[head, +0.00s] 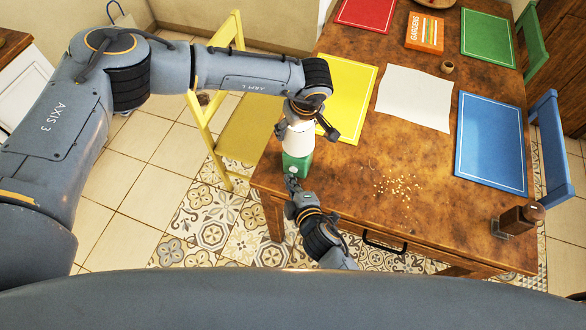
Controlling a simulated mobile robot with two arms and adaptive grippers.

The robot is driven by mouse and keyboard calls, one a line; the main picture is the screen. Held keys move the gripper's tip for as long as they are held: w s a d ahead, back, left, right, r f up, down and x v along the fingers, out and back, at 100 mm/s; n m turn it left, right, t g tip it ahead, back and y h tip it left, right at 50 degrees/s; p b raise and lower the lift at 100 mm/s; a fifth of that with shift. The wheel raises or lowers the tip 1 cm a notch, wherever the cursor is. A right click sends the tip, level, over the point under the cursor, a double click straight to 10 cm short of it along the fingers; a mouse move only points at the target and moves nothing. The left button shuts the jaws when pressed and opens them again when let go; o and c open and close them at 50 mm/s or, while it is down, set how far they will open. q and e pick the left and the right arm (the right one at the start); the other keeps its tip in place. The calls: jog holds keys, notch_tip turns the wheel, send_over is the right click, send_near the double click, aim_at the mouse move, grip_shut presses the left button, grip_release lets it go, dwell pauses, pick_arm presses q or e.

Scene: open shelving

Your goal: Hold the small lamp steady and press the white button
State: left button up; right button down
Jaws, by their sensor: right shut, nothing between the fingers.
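The small lamp stands upright at the table's near left corner, with a white upper part (298,139) and a green base (296,164). A small white button (292,170) shows on the near side of the base. My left gripper (311,122) is over the lamp's top, with its fingers at the sides of the white part. I cannot tell whether they touch it. My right gripper (291,183) is shut and empty, its tips just in front of the base near the button. Whether the tips touch the button cannot be made out.
The wooden table (350,210) holds yellow (350,95), red (364,14), green (488,38) and blue (491,142) mats. White paper (415,97), scattered crumbs (398,186) and a dark brown object (522,218) lie right of the lamp. A yellow chair (248,135) stands left.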

pick_arm(q)
jog(key=shift+f, duration=0.1)
pick_arm(e)
jog(key=shift+s+a, duration=0.1)
jog(key=shift+s, duration=0.05)
pick_arm(q)
jog(key=o, duration=1.7)
jog(key=shift+c, duration=0.2)
pick_arm(e)
jog(key=s, duration=0.2)
jog(key=s+a, duration=0.1)
jog(key=s, duration=0.1)
jog(key=shift+s+a, duration=0.2)
pick_arm(q)
jog(key=shift+r+p, duration=1.85)
jog(key=shift+r, duration=2.6)
jog(key=shift+r+p, duration=0.9)
jog(key=shift+r, duration=1.75)
pick_arm(e)
jog(key=shift+r, duration=2.7)
